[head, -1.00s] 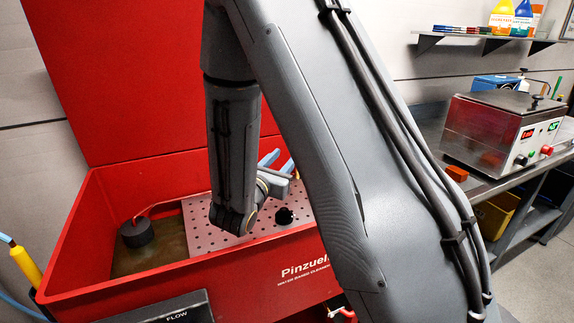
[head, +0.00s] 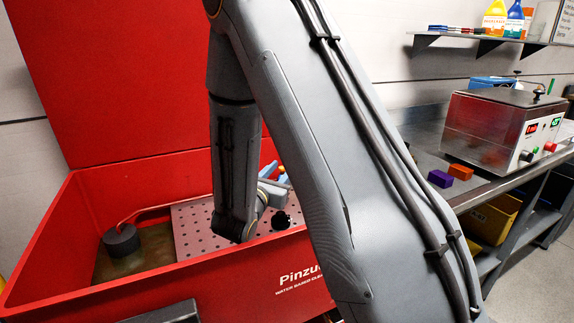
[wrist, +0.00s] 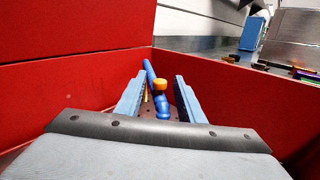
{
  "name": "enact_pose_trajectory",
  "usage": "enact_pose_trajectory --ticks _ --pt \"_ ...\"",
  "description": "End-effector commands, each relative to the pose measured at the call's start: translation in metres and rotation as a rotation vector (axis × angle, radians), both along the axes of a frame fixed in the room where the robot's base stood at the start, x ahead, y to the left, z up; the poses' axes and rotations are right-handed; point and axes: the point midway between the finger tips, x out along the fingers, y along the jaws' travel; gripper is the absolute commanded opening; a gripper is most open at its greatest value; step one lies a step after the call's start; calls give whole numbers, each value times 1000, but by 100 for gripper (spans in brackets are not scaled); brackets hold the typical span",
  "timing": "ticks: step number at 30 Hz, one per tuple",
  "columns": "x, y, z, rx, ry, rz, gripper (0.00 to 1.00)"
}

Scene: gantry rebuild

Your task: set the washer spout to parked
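The washer (head: 250,262) is an open red tub with a raised red lid and a perforated grey plate inside. Its spout (wrist: 149,70), a blue segmented hose with an orange piece, rises from the tub in the wrist view. My gripper (wrist: 160,82) is open, its two blue-grey fingers on either side of the spout in the picture. I cannot tell how far the spout lies beyond the fingertips, and no contact is clear. In the head view my gripper (head: 274,176) is low over the plate, partly hidden by my arm, and the spout is hard to make out there.
A black round float or pump (head: 121,240) sits in the tub's left part. A black knob (head: 281,220) is on the plate. The tub's red walls stand close around my gripper. At right, a bench holds a metal heated bath (head: 497,128), a purple block (head: 440,179) and an orange block (head: 460,171).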

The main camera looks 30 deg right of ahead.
Motion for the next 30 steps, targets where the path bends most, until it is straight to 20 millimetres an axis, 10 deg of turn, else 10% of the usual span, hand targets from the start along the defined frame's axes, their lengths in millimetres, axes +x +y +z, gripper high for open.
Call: enact_pose_trajectory --ticks 20,27,30 --pt "35 -36 0 0 0 1 35" --pt "34 -36 0 0 0 1 0" --pt "34 -36 0 0 0 1 0"
